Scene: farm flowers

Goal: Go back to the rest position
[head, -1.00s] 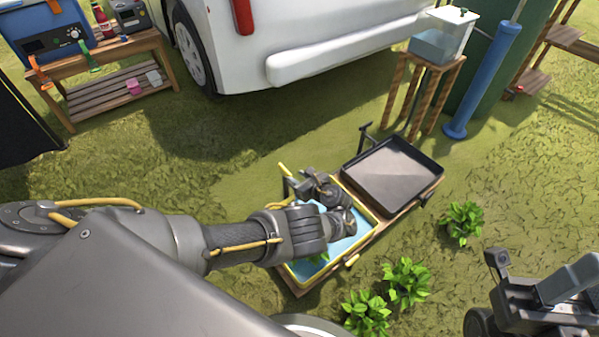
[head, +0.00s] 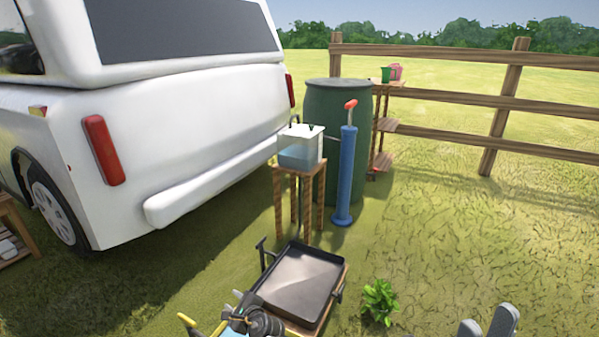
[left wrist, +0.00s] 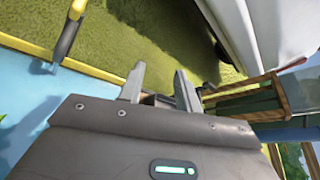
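My left gripper (head: 252,318) shows at the bottom edge of the head view, over the near end of the dark tray's stand; its arm is out of frame. In the left wrist view its two fingers (left wrist: 158,86) are spread apart with nothing between them. Beside them in that view are the blue tray (left wrist: 28,82) and its yellow rim (left wrist: 98,72). My right gripper (head: 487,324) shows only as two grey tips at the bottom right of the head view. Its state is unclear.
A dark tray (head: 298,285) rests on a low wooden stand. Behind are a clear water tank (head: 300,150) on a wooden stool, a blue pump (head: 346,175) and a green barrel (head: 330,110). A white van (head: 190,100) stands left. A plant (head: 379,301) grows at right; grass beyond is open.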

